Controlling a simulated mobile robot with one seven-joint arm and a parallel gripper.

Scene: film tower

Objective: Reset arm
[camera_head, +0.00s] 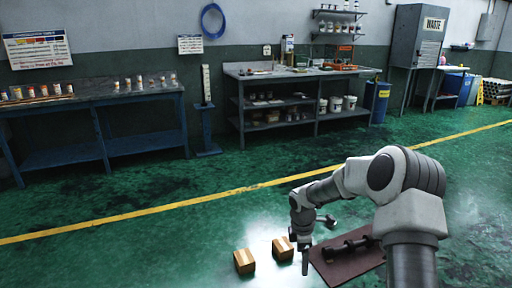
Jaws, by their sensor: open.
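My arm (390,185) reaches forward and left from the lower right, bent at its joints. My gripper (304,262) points down near the floor, between a small cardboard box and a dark brown mat. It appears small, and I see nothing held in it. It is open.
Two small cardboard boxes (244,261) (282,248) sit on the green floor. A brown mat (330,270) holds a dark metal shaft (350,247). Blue workbenches (60,155) and a grey shelved bench (290,125) line the wall.

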